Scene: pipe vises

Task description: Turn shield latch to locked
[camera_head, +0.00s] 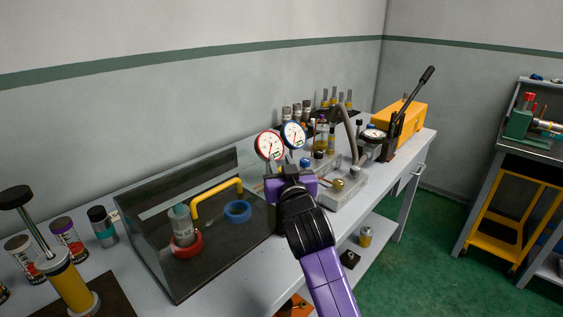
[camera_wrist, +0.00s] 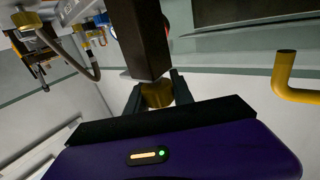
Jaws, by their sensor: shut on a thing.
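The clear shield (camera_head: 150,215) stands on the bench with a dark base, and its yellow bar handle (camera_head: 215,189) is on its front face. The handle also shows at the right of the wrist view (camera_wrist: 284,75). My gripper (camera_head: 291,178) is at the shield's right end; my arm hides its fingertips and the latch in the head view. In the wrist view my gripper (camera_wrist: 157,92) is shut on a small brass-coloured piece (camera_wrist: 157,95), which looks like the latch. A dark brown block (camera_wrist: 138,38) is just beyond it. I cannot tell the latch's angle.
Red (camera_head: 187,246) and blue (camera_head: 238,212) rings are inside the shield. Two dial gauges (camera_head: 269,146) stand behind my gripper. A metal tray (camera_head: 345,190) and a black-levered press (camera_head: 398,120) are to the right. Jars and a yellow pump (camera_head: 70,285) are at left.

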